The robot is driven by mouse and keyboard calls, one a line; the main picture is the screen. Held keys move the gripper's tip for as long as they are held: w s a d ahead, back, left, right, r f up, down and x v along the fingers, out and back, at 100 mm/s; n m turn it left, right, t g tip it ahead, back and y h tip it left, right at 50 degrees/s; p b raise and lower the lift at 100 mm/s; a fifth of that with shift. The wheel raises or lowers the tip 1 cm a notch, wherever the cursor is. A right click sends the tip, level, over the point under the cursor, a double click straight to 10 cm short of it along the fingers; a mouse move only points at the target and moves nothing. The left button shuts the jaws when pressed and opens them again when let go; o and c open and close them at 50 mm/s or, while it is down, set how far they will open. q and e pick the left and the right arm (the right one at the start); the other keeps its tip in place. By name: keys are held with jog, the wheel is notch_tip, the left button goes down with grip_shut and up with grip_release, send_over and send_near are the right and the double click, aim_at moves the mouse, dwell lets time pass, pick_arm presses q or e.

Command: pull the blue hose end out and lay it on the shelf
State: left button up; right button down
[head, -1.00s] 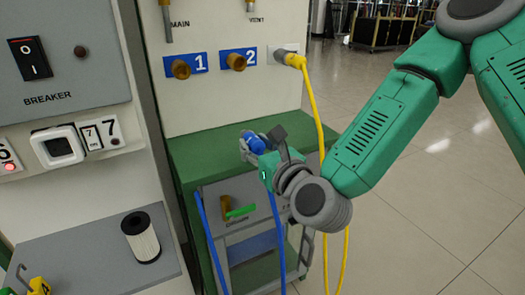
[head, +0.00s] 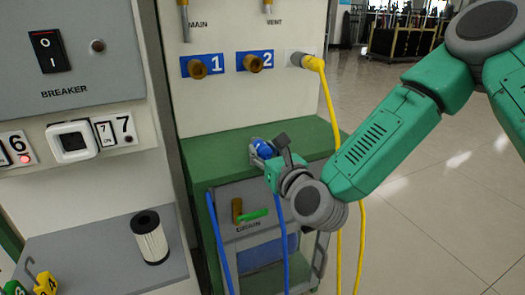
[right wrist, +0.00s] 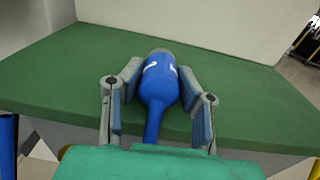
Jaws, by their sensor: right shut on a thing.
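The blue hose end (right wrist: 163,82) is a thick blue plug with a grey tip and white marks. In the right wrist view it lies between the two fingers of my right gripper (right wrist: 160,95), pointing away over the green shelf (right wrist: 60,75). In the head view my right gripper (head: 262,152) is shut on the hose end (head: 264,147), low at the shelf (head: 220,145). I cannot tell whether the hose end touches the shelf top. The blue hose hangs down in front of the drain panel. My left gripper is not in view.
Brass ports 1 (head: 198,67) and 2 (head: 254,63) have nothing plugged in. A yellow hose (head: 322,90) is plugged in to their right and hangs past the shelf's right end. A black-and-white filter (head: 150,238) stands on the left counter. The shelf left of the gripper is clear.

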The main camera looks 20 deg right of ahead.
jog(key=shift+d, duration=0.1)
jog(key=c, duration=1.2)
grip_release()
jog(key=shift+o, duration=0.4)
jog(key=s, duration=0.6)
jog(key=shift+s+d, duration=0.15)
jog(key=shift+s, duration=0.55)
